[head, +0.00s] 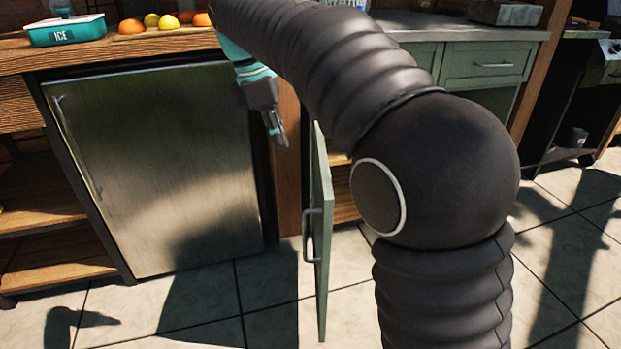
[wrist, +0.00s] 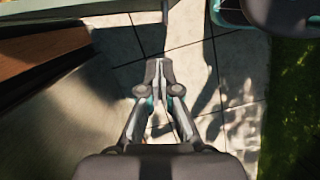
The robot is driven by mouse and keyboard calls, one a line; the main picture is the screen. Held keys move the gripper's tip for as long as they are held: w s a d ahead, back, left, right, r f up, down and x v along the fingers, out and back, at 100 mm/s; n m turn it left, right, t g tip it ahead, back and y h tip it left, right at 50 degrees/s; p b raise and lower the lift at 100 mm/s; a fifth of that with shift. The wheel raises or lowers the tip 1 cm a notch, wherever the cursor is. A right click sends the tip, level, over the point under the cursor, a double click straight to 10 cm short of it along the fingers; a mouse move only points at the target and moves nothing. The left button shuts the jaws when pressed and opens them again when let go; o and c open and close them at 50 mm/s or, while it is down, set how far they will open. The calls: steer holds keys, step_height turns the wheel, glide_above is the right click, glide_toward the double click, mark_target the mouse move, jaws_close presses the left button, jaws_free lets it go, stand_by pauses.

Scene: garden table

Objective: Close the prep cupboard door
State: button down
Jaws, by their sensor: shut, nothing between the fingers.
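The prep cupboard door (head: 323,225) is a green panel standing open, seen nearly edge-on in the head view, left of my arm. Its grey bar handle (head: 308,236) is on the left-facing side. The green cupboard (head: 425,64) is behind my arm, which hides much of it and its opening. My gripper (head: 281,142) is shut and empty, pointing down to the left of the door's upper part, apart from the handle. In the wrist view my gripper (wrist: 158,66) is over the paving, and a pale green strip, apparently the door (wrist: 60,12), crosses the top left.
A steel fridge front (head: 160,165) stands left of a wooden post (head: 287,170). Wooden shelves (head: 55,215) are at far left. An ice box (head: 67,31) and fruit are on the counter. A drawer (head: 485,64) is at right. Tiled floor in front is clear.

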steer(key=d+f+b, duration=0.3)
steer(key=d+f, duration=0.3)
steer(key=f, duration=0.3)
steer(key=shift+d+f, duration=0.15)
steer(key=shift+f, duration=0.2)
steer(key=shift+w, duration=0.1)
